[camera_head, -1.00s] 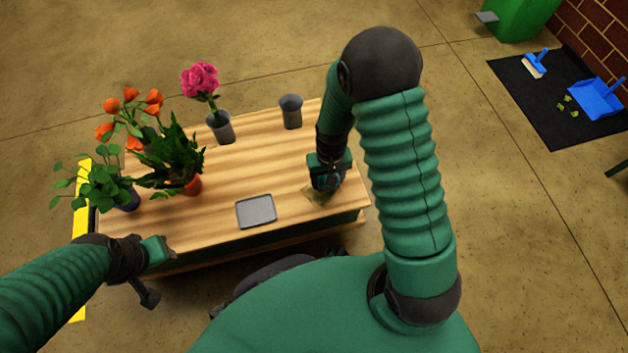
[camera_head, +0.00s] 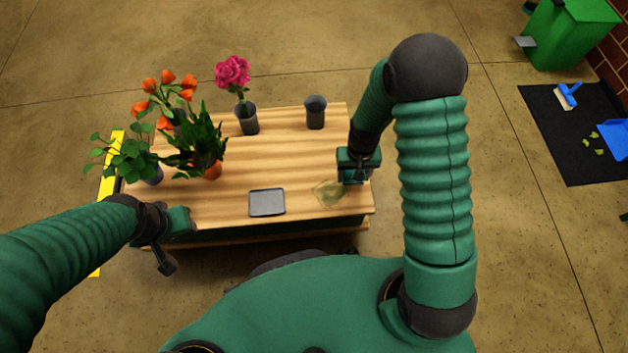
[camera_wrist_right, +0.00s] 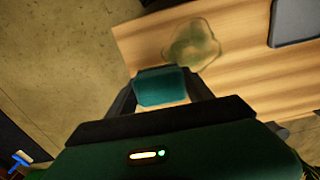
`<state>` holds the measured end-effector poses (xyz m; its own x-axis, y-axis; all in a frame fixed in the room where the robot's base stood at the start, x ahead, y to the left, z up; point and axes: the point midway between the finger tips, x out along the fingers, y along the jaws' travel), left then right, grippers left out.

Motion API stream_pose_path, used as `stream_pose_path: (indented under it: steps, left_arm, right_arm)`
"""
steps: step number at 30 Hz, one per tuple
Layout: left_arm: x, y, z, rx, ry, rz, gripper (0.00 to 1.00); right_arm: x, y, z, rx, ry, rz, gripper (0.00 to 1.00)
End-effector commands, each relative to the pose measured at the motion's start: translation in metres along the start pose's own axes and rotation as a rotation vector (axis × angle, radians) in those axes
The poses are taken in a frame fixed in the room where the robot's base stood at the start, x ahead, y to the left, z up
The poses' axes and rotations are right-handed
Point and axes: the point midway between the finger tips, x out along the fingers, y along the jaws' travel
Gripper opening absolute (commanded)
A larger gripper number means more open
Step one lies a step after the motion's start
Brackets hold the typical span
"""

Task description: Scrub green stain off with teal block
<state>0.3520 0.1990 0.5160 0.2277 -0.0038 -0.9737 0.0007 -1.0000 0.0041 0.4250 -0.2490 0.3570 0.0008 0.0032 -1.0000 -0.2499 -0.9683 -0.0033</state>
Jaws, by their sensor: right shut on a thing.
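The green stain (camera_head: 328,192) is a pale, irregular patch on the wooden table near its front right corner. It also shows in the right wrist view (camera_wrist_right: 192,45), with a greener middle and a faint outline. My right gripper (camera_head: 354,176) is beside the stain, to its right. In the right wrist view it is shut on the teal block (camera_wrist_right: 161,86), whose far edge lies close to the stain's edge. I cannot tell whether the block touches the table. My left gripper (camera_head: 182,222) is by the table's front left edge, and its fingers are too unclear to read.
A grey tray (camera_head: 267,203) lies left of the stain on the table (camera_head: 285,160). A grey cup (camera_head: 315,113), a vase with a pink flower (camera_head: 247,120) and several potted plants stand behind and left. A black mat (camera_head: 560,130) lies on the floor at right.

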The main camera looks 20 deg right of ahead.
Motion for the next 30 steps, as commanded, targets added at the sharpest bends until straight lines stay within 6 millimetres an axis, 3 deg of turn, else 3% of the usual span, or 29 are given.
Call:
stream_pose_path:
  steps: [9, 25, 28, 30]
  left_arm:
    - [-0.03, 0.0, -0.007, 0.001, 0.0, 0.0, 0.36]
    - [-0.033, 0.0, -0.008, 0.001, 0.0, 0.0, 0.36]
    - [-0.033, 0.0, -0.008, 0.001, 0.0, 0.0, 0.36]
    - [-0.033, 0.0, -0.008, 0.001, 0.0, 0.0, 0.36]
  right_arm:
    - [-0.029, -0.001, -0.004, -0.001, -0.001, 0.0, 0.22]
    - [-0.036, -0.003, -0.006, -0.005, 0.001, -0.001, 0.22]
    - [-0.062, -0.013, -0.016, -0.039, 0.008, -0.007, 0.22]
    - [-0.098, -0.025, -0.024, -0.083, 0.013, -0.012, 0.22]
